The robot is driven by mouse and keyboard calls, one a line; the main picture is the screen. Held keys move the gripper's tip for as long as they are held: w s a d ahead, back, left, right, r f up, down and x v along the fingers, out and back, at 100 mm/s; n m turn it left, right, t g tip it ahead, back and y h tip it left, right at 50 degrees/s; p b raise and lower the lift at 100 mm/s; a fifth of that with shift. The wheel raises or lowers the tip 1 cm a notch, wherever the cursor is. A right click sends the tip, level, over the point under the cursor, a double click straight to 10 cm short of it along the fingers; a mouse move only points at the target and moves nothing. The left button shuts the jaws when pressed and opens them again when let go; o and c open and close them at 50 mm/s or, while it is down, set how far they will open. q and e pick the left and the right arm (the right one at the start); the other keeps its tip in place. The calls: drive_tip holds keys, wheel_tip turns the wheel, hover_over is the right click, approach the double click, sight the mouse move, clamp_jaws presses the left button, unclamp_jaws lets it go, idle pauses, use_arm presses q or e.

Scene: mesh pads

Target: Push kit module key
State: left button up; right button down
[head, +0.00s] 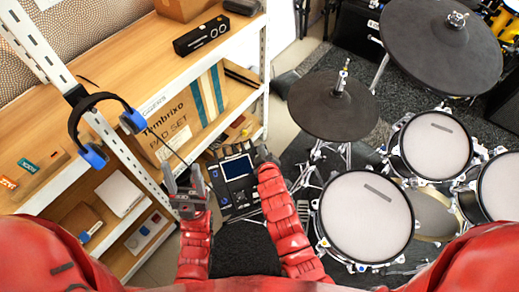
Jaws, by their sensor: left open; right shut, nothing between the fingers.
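The kit module (238,168) is a dark box with a blue-lit screen and small keys around it, in the middle of the head view. It sits between my two grippers, beside the shelf. My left gripper (184,175) is open and empty, just left of the module, with its two grey fingers apart. My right gripper (264,153) is shut with nothing in it, at the module's upper right edge. Its red forearm hides the area right of the module. I cannot tell whether the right fingertips touch it. The single keys are too small to tell apart.
A wooden shelf unit (130,65) with a white metal frame stands on the left, holding a Tembrixo box (180,118). Blue and black headphones (100,125) hang on its post. A drum kit with a near mesh pad (365,215) and a black cymbal pad (333,105) crowds the right.

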drive_tip(key=shift+w+f+b, duration=0.15)
drive_tip(key=shift+f+b, duration=0.2)
drive_tip(key=shift+f, duration=0.15)
idle(0.6)
drive_tip(key=shift+r, duration=0.1)
drive_tip(key=shift+s+r+p, duration=0.25)
drive_tip(key=shift+r+p, duration=0.35)
drive_tip(key=shift+r, duration=0.2)
drive_tip(key=shift+s+d+r+p, duration=0.1)
drive_tip(key=shift+s+r+p, duration=0.05)
drive_tip(key=shift+r+p, duration=0.5)
drive_tip(key=shift+s+d+r+p, duration=0.1)
drive_tip(key=shift+s+r+p, duration=0.15)
drive_tip(key=shift+r+p, duration=0.35)
drive_tip(key=shift+s+d+r+p, duration=0.1)
drive_tip(key=shift+s+r+p, duration=0.15)
drive_tip(key=shift+r, duration=0.6)
drive_tip(key=shift+s+d+r+p, duration=0.1)
drive_tip(key=shift+s+r+p, duration=0.1)
drive_tip(key=shift+r+p, duration=0.4)
drive_tip(key=shift+r, duration=0.1)
